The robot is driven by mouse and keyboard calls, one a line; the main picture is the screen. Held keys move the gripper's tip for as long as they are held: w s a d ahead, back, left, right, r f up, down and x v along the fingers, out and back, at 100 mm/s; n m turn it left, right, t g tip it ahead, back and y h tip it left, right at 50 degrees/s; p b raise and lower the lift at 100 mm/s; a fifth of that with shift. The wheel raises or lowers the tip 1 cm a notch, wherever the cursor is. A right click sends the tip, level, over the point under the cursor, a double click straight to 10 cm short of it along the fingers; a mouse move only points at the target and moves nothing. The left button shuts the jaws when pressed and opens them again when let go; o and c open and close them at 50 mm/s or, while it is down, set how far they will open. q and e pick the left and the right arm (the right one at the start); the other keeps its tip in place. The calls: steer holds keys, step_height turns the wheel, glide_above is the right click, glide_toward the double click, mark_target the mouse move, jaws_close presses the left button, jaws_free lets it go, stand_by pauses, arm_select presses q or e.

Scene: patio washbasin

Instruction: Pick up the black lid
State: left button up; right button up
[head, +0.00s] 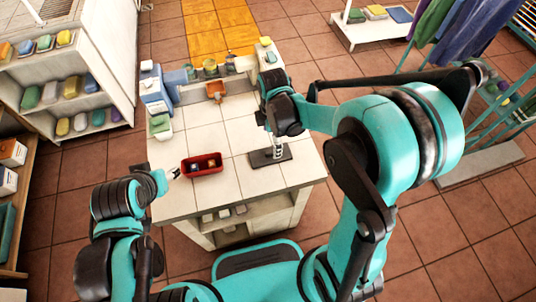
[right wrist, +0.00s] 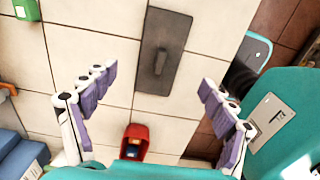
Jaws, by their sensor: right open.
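The black lid (head: 262,159) is a flat dark rectangle lying on the white tiled counter, right of the red container. In the right wrist view the lid (right wrist: 152,72) shows whole, with a raised grey handle along its middle. My right gripper (head: 279,150) hangs over the lid in the head view and hides part of it. In the right wrist view its purple-padded fingers (right wrist: 158,85) are spread wide, with nothing between them, and the lid lies ahead of them. My left gripper (head: 174,173) is beside the red container's left end; its jaw opening is too small to judge.
The open red container (head: 213,170) holds small items and stands left of the lid on the counter (head: 238,134). A blue box (head: 156,98), a green-topped block (head: 160,122) and an orange item (head: 216,88) line the far and left edges. Shelves flank the left.

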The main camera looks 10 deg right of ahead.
mark_target(270, 152)
steer(key=f+b, duration=0.3)
steer(key=f, duration=0.4)
steer(key=shift+a, duration=0.2)
steer(key=shift+r, duration=0.1)
steer(key=shift+s, duration=0.15)
steer(key=c, duration=1.2)
